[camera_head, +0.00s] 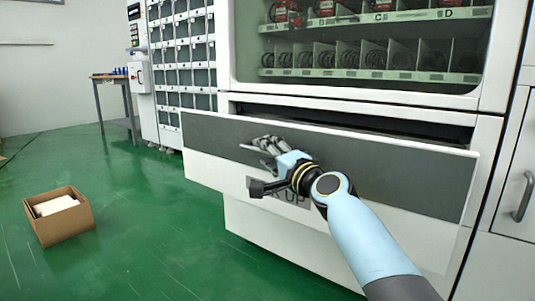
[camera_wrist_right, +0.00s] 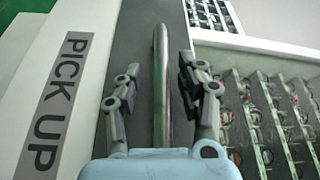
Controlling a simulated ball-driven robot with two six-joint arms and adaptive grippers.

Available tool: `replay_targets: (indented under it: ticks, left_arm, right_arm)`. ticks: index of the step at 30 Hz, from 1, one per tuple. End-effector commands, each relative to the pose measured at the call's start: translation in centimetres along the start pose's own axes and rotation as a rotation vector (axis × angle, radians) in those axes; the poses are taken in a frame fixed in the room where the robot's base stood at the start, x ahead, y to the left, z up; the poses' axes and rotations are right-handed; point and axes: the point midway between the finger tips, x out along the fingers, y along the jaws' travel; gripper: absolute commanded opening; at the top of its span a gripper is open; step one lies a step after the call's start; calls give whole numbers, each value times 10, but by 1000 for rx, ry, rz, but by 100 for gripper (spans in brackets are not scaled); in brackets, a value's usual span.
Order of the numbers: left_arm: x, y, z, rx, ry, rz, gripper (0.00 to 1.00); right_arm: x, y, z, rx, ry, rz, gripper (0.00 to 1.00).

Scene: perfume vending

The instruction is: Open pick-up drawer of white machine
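The white machine's pick-up drawer (camera_head: 420,180) has a grey band across its white front. It stands out from the machine, with a dark gap above its top edge. My right gripper (camera_head: 262,147) is at the grey band, left of the middle of the front. In the right wrist view, a vertical metal bar handle (camera_wrist_right: 160,115) runs between its two fingers. The fingers are apart, with a visible gap on each side of the bar. The PICK UP label (camera_wrist_right: 60,100) shows beside it there; my arm partly hides it in the head view. My left gripper is not in view.
Above the drawer is the machine's glass window (camera_head: 360,35) with shelves of goods. A cardboard box (camera_head: 62,228) stands on the green floor at left. A small table (camera_head: 112,77) and a locker-like cabinet (camera_head: 182,55) stand behind. A cabinet door handle (camera_head: 523,197) is at far right.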

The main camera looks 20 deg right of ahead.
Motion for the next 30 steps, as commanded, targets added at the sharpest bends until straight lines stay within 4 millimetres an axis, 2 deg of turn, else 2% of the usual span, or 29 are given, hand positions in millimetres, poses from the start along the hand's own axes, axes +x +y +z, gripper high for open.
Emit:
replay_targets:
  ticks: [8, 11, 21, 25, 30]
  left_arm:
    - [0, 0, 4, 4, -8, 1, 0]
    - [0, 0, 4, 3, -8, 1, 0]
    - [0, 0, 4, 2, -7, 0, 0]
    - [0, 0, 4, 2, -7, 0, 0]
    - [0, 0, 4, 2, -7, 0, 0]
  right_arm:
    - [-5, 0, 0, -1, 0, 0, 38]
    - [-18, 1, 0, -2, 0, 1, 38]
    - [-92, 1, 0, -1, 0, 2, 38]
    - [-111, 1, 0, -1, 0, 2, 38]
    - [-120, 0, 0, 0, 0, 0, 38]
